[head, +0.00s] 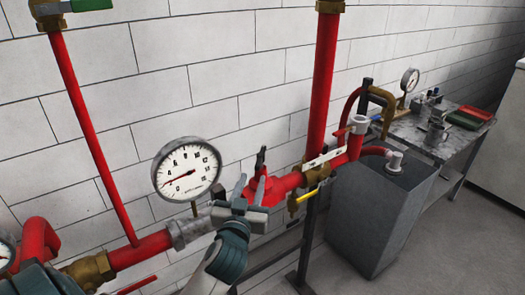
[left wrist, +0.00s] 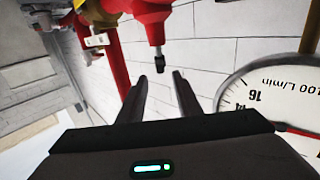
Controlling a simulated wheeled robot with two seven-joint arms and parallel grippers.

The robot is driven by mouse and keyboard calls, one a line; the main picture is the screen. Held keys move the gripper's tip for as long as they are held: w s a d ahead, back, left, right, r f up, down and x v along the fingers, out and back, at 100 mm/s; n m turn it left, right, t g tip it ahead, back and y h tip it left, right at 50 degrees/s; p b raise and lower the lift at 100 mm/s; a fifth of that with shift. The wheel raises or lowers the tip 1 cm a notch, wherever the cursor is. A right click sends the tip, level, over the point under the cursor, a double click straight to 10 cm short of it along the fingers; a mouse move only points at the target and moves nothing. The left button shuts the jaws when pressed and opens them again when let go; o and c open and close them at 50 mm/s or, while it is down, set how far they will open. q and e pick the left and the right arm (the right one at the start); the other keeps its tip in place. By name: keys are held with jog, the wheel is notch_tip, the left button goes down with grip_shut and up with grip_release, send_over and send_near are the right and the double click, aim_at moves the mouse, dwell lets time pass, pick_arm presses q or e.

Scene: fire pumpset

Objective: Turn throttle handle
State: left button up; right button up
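A small black handle (head: 260,160) stands on the red valve body (head: 268,188) on the pipe; I take it to be the throttle handle. In the left wrist view the black-tipped stem (left wrist: 158,60) hangs from a red body (left wrist: 148,12), just beyond the fingertips. My left gripper (head: 250,190) is in front of the pipe, close below the handle. Its fingers (left wrist: 163,80) are apart with nothing between them. Whether a finger touches the valve body cannot be told. My right gripper is not in view.
A white lever (head: 323,158) and a vertical red pipe (head: 323,90) are to the right. A grey box (head: 375,220) stands farther right.

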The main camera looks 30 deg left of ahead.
aim_at(263, 150)
pick_arm(q)
jog(key=p+x, duration=0.5)
jog(key=x, duration=0.9)
jog(key=shift+r, duration=0.2)
jog(key=shift+p+x, duration=0.35)
jog(key=shift+x, duration=0.5)
jog(key=shift+f, duration=0.15)
grip_shut()
